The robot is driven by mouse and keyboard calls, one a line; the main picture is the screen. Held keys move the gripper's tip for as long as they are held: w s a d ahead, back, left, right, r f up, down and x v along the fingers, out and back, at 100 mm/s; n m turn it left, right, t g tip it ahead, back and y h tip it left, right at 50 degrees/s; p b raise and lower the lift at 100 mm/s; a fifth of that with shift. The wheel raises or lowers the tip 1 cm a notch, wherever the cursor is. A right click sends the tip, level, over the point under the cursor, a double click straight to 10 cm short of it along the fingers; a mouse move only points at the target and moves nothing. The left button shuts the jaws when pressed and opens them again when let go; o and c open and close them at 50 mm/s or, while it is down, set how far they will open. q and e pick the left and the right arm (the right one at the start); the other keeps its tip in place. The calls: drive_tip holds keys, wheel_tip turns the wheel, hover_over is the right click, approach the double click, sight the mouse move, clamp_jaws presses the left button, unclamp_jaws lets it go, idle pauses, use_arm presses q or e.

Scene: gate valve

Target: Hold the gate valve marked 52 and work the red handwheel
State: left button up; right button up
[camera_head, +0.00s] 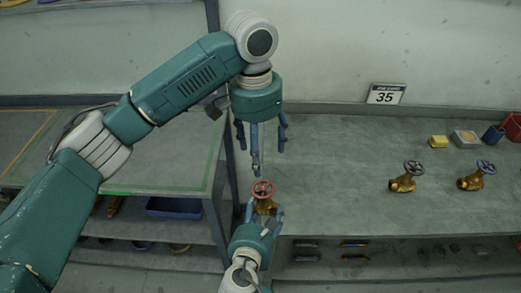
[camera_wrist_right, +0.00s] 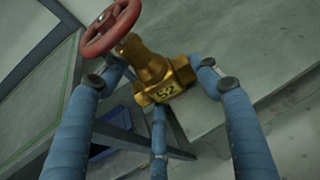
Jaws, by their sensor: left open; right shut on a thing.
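The brass gate valve marked 52 (camera_head: 265,206) has a red handwheel (camera_head: 263,188) on top. In the right wrist view the valve body (camera_wrist_right: 160,80) shows the number 52, and the red handwheel (camera_wrist_right: 110,27) is at the upper left. My right gripper (camera_head: 262,216) is shut on the valve body, its blue fingers around it. My left gripper (camera_head: 260,150) is open and empty, with its fingers pointing down just above the handwheel and apart from it.
Two more brass valves with dark handwheels, one left (camera_head: 403,178) and one right (camera_head: 476,177), stand on the grey bench (camera_head: 340,190). The bench middle is clear.

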drive_tip(key=o, duration=1.4)
drive_tip(key=shift+c, duration=0.2)
